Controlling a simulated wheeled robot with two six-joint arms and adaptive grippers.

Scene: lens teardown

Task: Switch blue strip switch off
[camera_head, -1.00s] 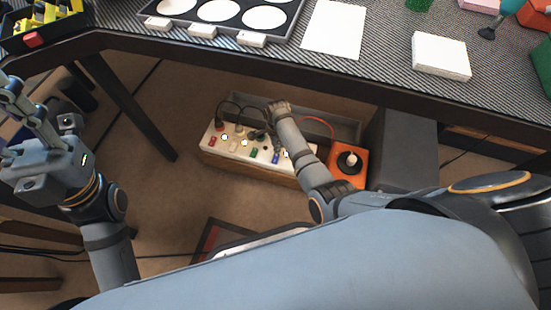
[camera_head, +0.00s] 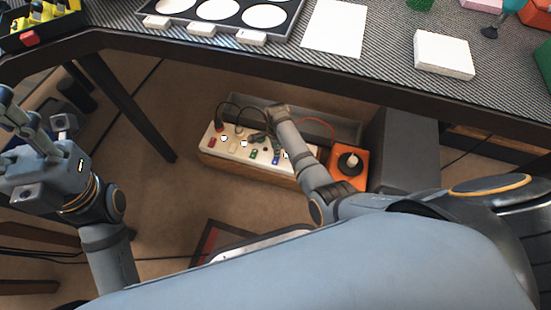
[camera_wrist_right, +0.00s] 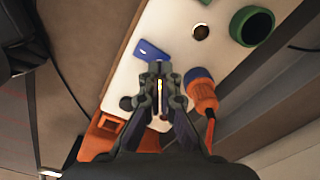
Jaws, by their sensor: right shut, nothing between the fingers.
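The white power strip (camera_head: 232,147) lies under the table, with red, green and blue switches along its front side. The blue switch (camera_head: 276,159) is near its right part. In the right wrist view the blue switch (camera_wrist_right: 152,50) is a tilted rocker on the white strip (camera_wrist_right: 125,75). My right gripper (camera_wrist_right: 160,70) is shut and empty, its tips just below the blue switch in that picture; contact cannot be told.
An orange box with a round knob (camera_head: 349,163) stands right of the strip. An orange plug (camera_wrist_right: 202,88) with a cable and a green ring (camera_wrist_right: 252,25) are close to my right fingers. A grey tray (camera_head: 340,130) is behind the strip. The table (camera_head: 350,85) edge hangs above.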

